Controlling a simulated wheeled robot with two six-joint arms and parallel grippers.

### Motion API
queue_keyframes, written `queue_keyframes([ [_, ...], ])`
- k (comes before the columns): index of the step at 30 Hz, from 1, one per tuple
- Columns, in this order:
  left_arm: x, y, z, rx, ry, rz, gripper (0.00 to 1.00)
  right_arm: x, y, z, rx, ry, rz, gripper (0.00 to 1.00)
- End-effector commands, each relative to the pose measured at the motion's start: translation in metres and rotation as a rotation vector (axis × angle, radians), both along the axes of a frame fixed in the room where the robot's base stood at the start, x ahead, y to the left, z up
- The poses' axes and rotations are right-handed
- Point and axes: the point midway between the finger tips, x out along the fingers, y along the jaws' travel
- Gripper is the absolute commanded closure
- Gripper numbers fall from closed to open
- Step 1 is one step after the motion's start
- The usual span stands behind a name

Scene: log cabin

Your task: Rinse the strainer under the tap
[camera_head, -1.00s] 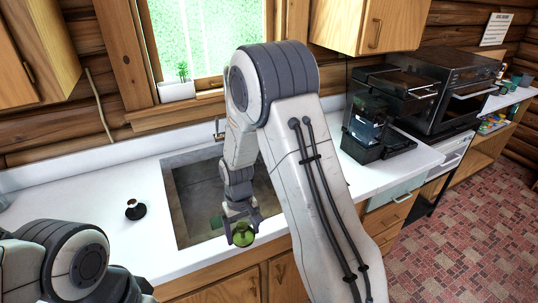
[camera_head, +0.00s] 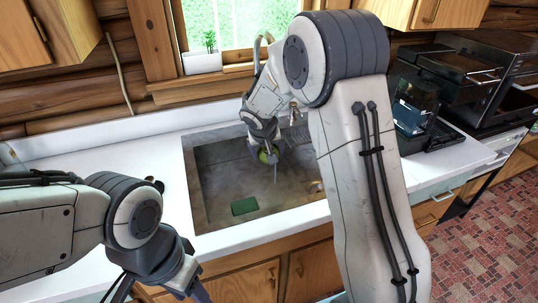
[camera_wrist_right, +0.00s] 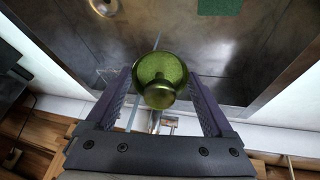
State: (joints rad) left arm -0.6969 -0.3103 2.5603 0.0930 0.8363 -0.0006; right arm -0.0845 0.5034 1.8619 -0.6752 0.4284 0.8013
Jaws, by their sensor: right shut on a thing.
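The strainer (camera_head: 268,155) is a small round green thing with a gold-coloured part, clear in the right wrist view (camera_wrist_right: 162,78). My right gripper (camera_head: 266,148) is shut on it and holds it over the back part of the sink (camera_head: 215,180). In the wrist view the fingers stand on both sides of it. A thin pale line, which looks like running water (camera_head: 276,174), falls close beside the strainer. Metal of the tap (camera_wrist_right: 168,122) shows behind the strainer. My left gripper (camera_head: 185,288) is cut off at the bottom edge; its jaws are unclear.
A green flat pad (camera_head: 245,206) lies on the sink floor, left of a brassy drain (camera_head: 316,187). A potted plant (camera_head: 203,60) stands on the windowsill. A black appliance (camera_head: 415,110) stands on the counter at right.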

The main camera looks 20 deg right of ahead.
Motion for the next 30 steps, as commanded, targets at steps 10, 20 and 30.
queue_keyframes([
  [10, 0.0, 0.0, 0.029, 0.0, 0.0, 0.0, 0.51, 0.028, -0.019, -0.003, 0.0, 0.004, -0.003, 0.86],
  [20, 0.0, 0.0, 0.058, 0.0, 0.0, 0.002, 0.51, 0.056, -0.034, -0.009, 0.001, 0.004, -0.004, 0.86],
  [30, 0.0, 0.0, 0.089, 0.0, 0.0, 0.003, 0.51, 0.086, -0.05, -0.017, 0.0, 0.003, -0.004, 0.86],
])
